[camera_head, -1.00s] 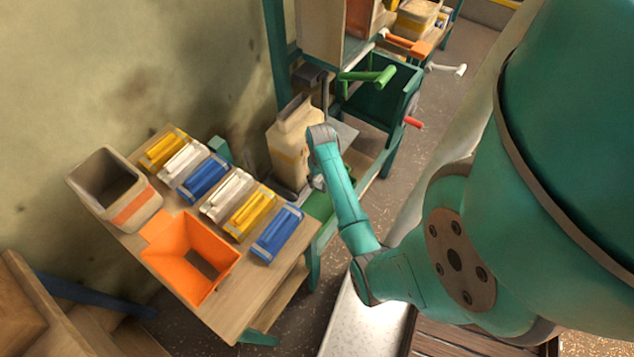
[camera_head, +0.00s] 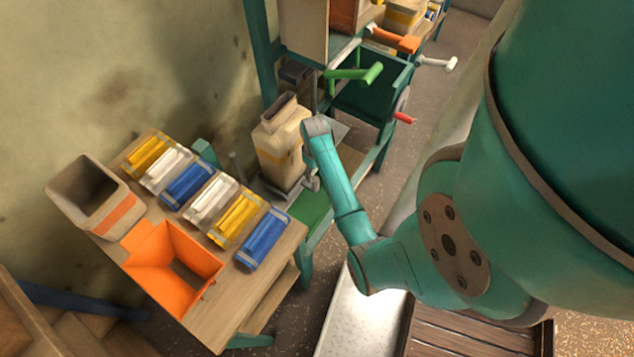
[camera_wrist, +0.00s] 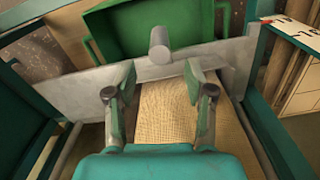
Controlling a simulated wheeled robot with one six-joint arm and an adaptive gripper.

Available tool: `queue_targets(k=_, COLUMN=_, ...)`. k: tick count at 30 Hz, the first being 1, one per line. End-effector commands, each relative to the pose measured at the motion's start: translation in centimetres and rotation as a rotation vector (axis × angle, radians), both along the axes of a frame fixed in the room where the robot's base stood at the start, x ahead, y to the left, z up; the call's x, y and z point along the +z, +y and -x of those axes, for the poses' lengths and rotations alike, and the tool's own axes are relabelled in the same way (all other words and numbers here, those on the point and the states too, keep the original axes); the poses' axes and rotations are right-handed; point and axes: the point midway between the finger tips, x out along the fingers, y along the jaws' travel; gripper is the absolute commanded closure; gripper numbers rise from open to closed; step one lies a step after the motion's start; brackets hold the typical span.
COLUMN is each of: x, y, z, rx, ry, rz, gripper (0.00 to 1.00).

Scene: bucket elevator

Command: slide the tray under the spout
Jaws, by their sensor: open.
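In the wrist view my gripper (camera_wrist: 160,80) is open, with its two fingers apart and nothing between them. A grey metal plate (camera_wrist: 75,92) with a short round grey peg (camera_wrist: 159,46) lies just beyond the fingertips. It looks like the tray or its edge, but I cannot tell for certain. In the head view my gripper (camera_head: 312,180) is small and partly hidden by my wrist, low beside a grey metal base (camera_head: 286,186). A beige container (camera_head: 280,143) stands upright on that base. I cannot clearly make out the spout.
A green box (camera_wrist: 150,22) lies beyond the plate. A wooden table (camera_head: 278,262) at left holds several coloured packs, an orange hopper (camera_head: 165,262) and a beige bin (camera_head: 88,195). Green and orange crank handles (camera_head: 358,74) stick out behind.

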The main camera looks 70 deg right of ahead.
Motion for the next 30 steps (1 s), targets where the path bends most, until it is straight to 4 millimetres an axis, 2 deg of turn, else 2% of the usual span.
queue_targets(k=9, x=-5.5, y=0.1, z=0.0, rx=-0.002, ry=0.002, rz=-0.002, gripper=0.46)
queue_targets(k=15, x=-8.3, y=0.0, z=0.0, rx=-0.003, ry=0.001, rz=-0.002, gripper=0.46)
queue_targets(k=21, x=-9.6, y=0.0, z=0.0, rx=-0.003, ry=0.000, rz=0.000, gripper=0.46)
queue_targets(k=30, x=-9.8, y=0.0, z=0.0, rx=-0.003, ry=0.000, rz=0.000, gripper=0.46)
